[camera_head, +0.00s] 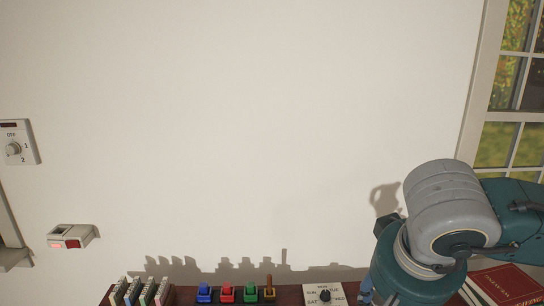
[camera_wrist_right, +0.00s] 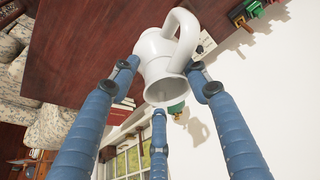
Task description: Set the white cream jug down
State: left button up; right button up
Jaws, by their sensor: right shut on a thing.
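The white cream jug (camera_wrist_right: 158,65) is in the middle of the right wrist view, its curved handle toward the top and its open mouth toward the bottom of the picture. My right gripper (camera_wrist_right: 163,85) has its blue fingers around the jug and is shut on it. A reddish-brown wooden surface (camera_wrist_right: 85,45) lies behind the jug in this view; I cannot tell whether the jug touches it. In the head view my right arm stands at the lower right, and the jug does not show there. My left gripper is in neither view.
In the head view, a brown shelf top (camera_head: 187,297) runs along the bottom edge, with blue (camera_head: 204,293), red (camera_head: 227,293) and green (camera_head: 250,294) items, a white dial panel (camera_head: 324,295) and a red book (camera_head: 507,286). A wall and a window (camera_head: 510,130) stand behind.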

jog(key=shift+s, duration=0.1)
jog(key=f+n, duration=0.1)
jog(key=f, duration=0.2)
jog(key=w+f+n, duration=0.1)
jog(key=f, duration=0.2)
jog(key=w+f+n+y, duration=0.1)
jog(key=f, duration=0.2)
jog(key=shift+w+f, duration=0.1)
jog(key=shift+f, duration=0.3)
jog(key=shift+f, duration=0.1)
